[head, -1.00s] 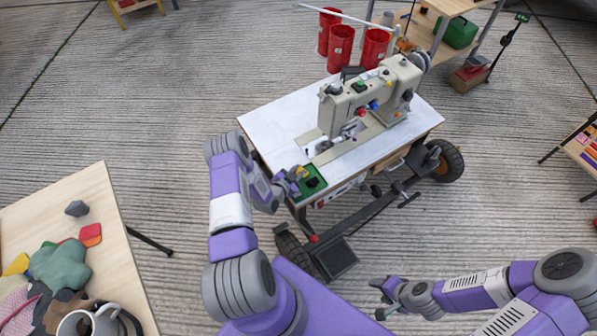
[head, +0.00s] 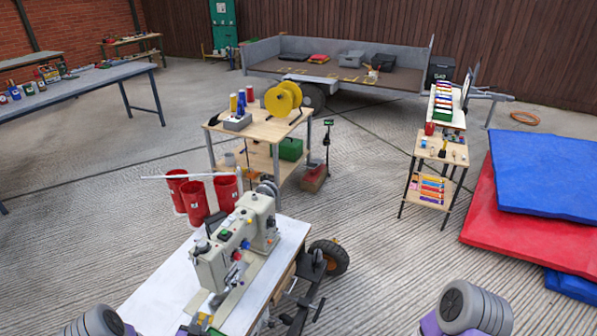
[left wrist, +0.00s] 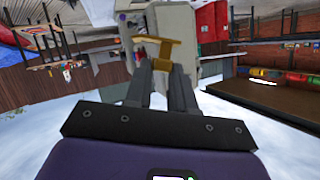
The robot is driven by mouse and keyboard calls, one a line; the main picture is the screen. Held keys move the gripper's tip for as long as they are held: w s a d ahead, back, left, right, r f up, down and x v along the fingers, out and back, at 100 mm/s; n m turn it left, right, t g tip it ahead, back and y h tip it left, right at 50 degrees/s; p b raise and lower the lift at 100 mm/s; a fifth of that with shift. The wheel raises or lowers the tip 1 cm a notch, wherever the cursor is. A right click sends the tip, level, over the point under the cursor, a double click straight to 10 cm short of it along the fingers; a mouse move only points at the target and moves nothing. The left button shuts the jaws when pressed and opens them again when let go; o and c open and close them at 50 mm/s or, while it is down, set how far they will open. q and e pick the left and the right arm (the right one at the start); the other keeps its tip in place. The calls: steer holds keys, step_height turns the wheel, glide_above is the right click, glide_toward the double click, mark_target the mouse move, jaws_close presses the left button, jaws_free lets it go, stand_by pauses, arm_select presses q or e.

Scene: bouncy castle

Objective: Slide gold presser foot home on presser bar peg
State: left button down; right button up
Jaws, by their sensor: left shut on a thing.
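The cream sewing machine (head: 232,240) stands on a white-topped wheeled table (head: 155,300) at the lower left of the head view. My left gripper (head: 203,320) is at the bottom edge there, close to the machine's needle end. In the left wrist view, my left gripper (left wrist: 160,64) has its two dark fingers shut on the gold presser foot (left wrist: 158,40). The foot lies crosswise at the fingertips, in front of the pale machine body (left wrist: 176,20). I cannot make out the presser bar peg, or whether the foot touches it. My right gripper is out of view.
A wooden shelf cart (head: 262,128) is behind. Red and blue mats (head: 545,185) lie at the right. Concrete floor is free between the table and the mats.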

arm_select(q)
steer(key=s+d+r+p, duration=0.1)
steer(key=d+r+p, duration=0.1)
steer(key=d+r, duration=0.6)
steer(key=s+d+r+p, duration=0.1)
steer(key=d+r+p, duration=0.1)
steer(key=d+r, duration=0.6)
step_height(320, 180, up, 5)
steer(key=shift+d+r+m+h, duration=0.15)
steer(key=shift+m+h, duration=0.15)
steer(key=shift+h, duration=0.1)
steer(key=a+f+n+g+b, duration=0.1)
steer(key=a+f+n+b, duration=0.3)
steer(key=a+f, duration=1.8)
steer(key=shift+w+d+f+b, duration=0.1)
steer(key=shift+d+f+b, duration=0.4)
steer(key=shift+f, duration=1.45)
steer(key=shift+w+d+f+b, duration=0.15)
steer(key=shift+f+b, duration=0.75)
steer(key=shift+f, duration=1)
steer(key=shift+w+d+f+b, duration=0.15)
steer(key=shift+f+b, duration=0.55)
steer(key=shift+f, duration=1.25)
